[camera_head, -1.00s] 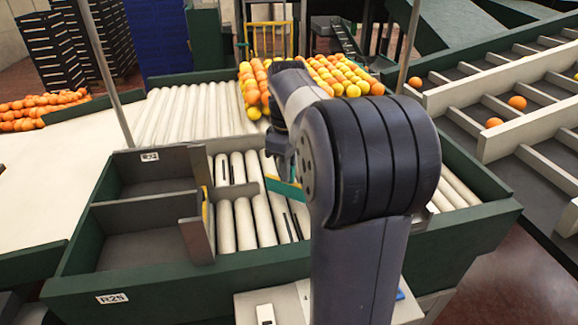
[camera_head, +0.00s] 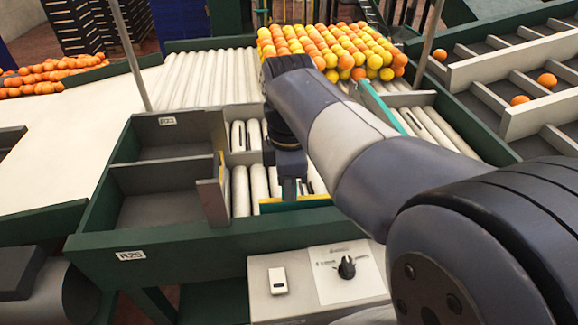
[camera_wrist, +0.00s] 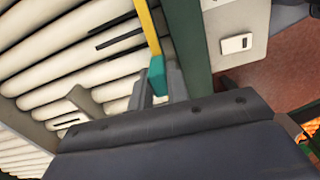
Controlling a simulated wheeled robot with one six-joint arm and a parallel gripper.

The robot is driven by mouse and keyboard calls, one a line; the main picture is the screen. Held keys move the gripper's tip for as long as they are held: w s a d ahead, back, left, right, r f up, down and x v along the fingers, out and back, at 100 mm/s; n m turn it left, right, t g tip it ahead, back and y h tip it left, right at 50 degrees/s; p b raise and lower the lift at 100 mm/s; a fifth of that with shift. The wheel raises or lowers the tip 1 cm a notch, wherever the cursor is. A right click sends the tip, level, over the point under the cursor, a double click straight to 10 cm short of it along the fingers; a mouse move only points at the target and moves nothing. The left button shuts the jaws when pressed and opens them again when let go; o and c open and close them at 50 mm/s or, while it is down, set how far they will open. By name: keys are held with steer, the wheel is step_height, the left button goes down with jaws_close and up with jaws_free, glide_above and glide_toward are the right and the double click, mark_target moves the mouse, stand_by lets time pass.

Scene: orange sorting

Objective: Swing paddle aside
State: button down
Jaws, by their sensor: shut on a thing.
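The paddle is a thin bar with yellow and teal parts (camera_head: 310,202), lying low over the white rollers close to the front green wall. In the wrist view its yellow length (camera_wrist: 148,28) runs up from a teal end piece (camera_wrist: 157,72). My gripper (camera_wrist: 160,84) has its grey fingers on both sides of the teal piece and is shut on it. In the head view my gripper (camera_head: 289,190) points down at the paddle, and my arm hides part of the rollers to the right.
Two grey compartments (camera_head: 158,180) with a yellow-edged flap (camera_head: 212,195) stand left of the rollers (camera_head: 240,188). Oranges and yellow fruit (camera_head: 330,48) crowd the back. A teal-edged panel (camera_head: 372,98) stands behind my arm. A control box (camera_head: 275,282) with a knob sits in front.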

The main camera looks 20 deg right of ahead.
steer(key=shift+s+a+n, duration=0.25)
steer(key=shift+s+n, duration=0.15)
steer(key=shift+s, duration=0.3)
steer(key=c, duration=1.4)
jaws_free()
steer(key=shift+s, duration=0.1)
steer(key=shift+o, duration=0.2)
step_height(320, 180, up, 11)
steer(key=shift+f, duration=0.25)
